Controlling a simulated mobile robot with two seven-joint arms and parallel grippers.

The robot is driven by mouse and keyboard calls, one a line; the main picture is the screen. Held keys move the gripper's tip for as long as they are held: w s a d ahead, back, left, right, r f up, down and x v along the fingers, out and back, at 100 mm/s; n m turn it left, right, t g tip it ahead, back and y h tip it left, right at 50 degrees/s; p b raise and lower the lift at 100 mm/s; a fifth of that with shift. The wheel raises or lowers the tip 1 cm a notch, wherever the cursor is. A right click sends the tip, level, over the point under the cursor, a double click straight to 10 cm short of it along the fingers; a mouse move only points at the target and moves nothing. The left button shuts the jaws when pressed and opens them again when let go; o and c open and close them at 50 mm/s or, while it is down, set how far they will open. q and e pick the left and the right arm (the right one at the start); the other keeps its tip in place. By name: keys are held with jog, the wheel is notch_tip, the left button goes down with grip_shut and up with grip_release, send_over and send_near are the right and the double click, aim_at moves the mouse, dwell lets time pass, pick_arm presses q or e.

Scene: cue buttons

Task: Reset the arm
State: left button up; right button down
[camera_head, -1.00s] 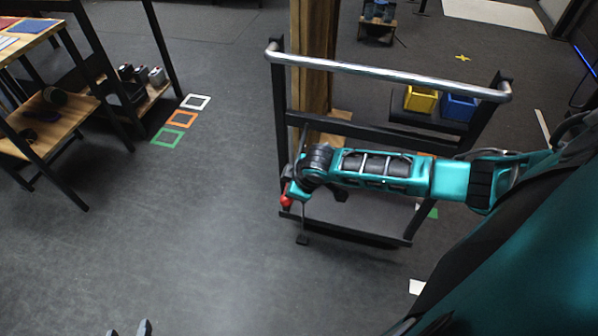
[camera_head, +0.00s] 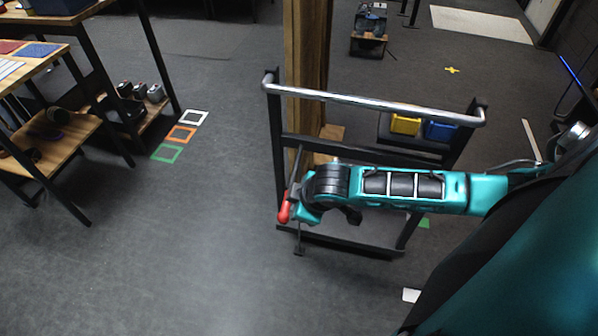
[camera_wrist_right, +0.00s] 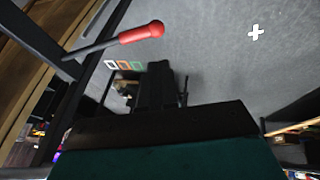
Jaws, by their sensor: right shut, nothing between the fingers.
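My right arm reaches in from the right in the head view, across the black metal frame with a chrome top bar. My right gripper (camera_wrist_right: 160,85) is shut and empty in the right wrist view. A lever with a red grip (camera_head: 284,208) is at the frame's left post, just left of my arm's end; my arm partly hides its rod. In the right wrist view the red grip (camera_wrist_right: 142,32) is above and left of the fingers, apart from them. My left gripper is out of view.
The black frame (camera_head: 375,104) stands by a wooden post (camera_head: 303,60). A yellow bin (camera_head: 405,125) and a blue bin (camera_head: 440,131) sit behind it. Shelves with a wooden top (camera_head: 60,160) stand at left. Floor squares (camera_head: 181,134) lie between; the centre floor is clear.

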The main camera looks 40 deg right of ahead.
dwell(0.5)
jog(key=s+a+m+t+y, duration=0.2)
jog(key=s+a+t+y, duration=0.1)
jog(key=a, duration=0.6)
jog(key=s+m, duration=0.1)
jog(key=s+d+m+t+h, duration=0.1)
jog(key=s, duration=0.1)
jog(key=s+f+m+t, duration=0.1)
jog(key=s, duration=0.1)
jog(key=shift+s+d+m, duration=0.1)
jog(key=shift+d+m, duration=0.3)
